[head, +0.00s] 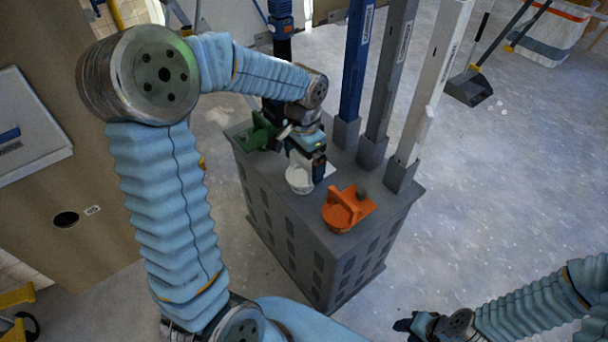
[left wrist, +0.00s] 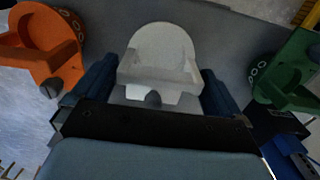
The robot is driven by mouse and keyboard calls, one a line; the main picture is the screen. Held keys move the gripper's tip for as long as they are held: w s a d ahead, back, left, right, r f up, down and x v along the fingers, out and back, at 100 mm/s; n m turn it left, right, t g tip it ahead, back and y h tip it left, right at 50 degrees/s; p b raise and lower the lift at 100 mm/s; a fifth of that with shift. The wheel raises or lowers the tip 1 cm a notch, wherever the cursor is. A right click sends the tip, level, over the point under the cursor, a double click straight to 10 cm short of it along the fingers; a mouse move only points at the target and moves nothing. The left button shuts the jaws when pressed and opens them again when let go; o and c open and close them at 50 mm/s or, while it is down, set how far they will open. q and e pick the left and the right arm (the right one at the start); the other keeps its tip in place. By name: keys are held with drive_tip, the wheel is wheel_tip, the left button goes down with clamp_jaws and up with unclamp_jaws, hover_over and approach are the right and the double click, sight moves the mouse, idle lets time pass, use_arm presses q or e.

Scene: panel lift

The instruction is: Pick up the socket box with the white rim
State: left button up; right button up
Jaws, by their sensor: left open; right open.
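The socket box with the white rim (head: 299,180) stands on top of the grey crate-like stand, between a green and an orange box. My left gripper (head: 307,165) is right over it from above and hides part of it in the head view. In the left wrist view the white box (left wrist: 160,58) lies between the two blue fingers of my open left gripper (left wrist: 155,90). I cannot tell whether the fingers touch it. My right gripper (head: 418,325) is low at the bottom right of the head view, away from the stand, and open.
An orange box (head: 347,208) and a green box (head: 258,132) flank the white one; both also show in the left wrist view. Blue, grey and white posts (head: 355,60) rise at the back edge of the grey stand (head: 300,245). A panel with a round hole (head: 66,219) stands left.

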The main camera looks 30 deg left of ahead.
use_arm(q)
wheel_tip(320, 180, down, 2)
drive_tip(key=shift+f, duration=0.15)
drive_tip(key=shift+c, duration=0.2)
drive_tip(key=c, duration=1.2)
drive_tip(key=shift+o, duration=0.2)
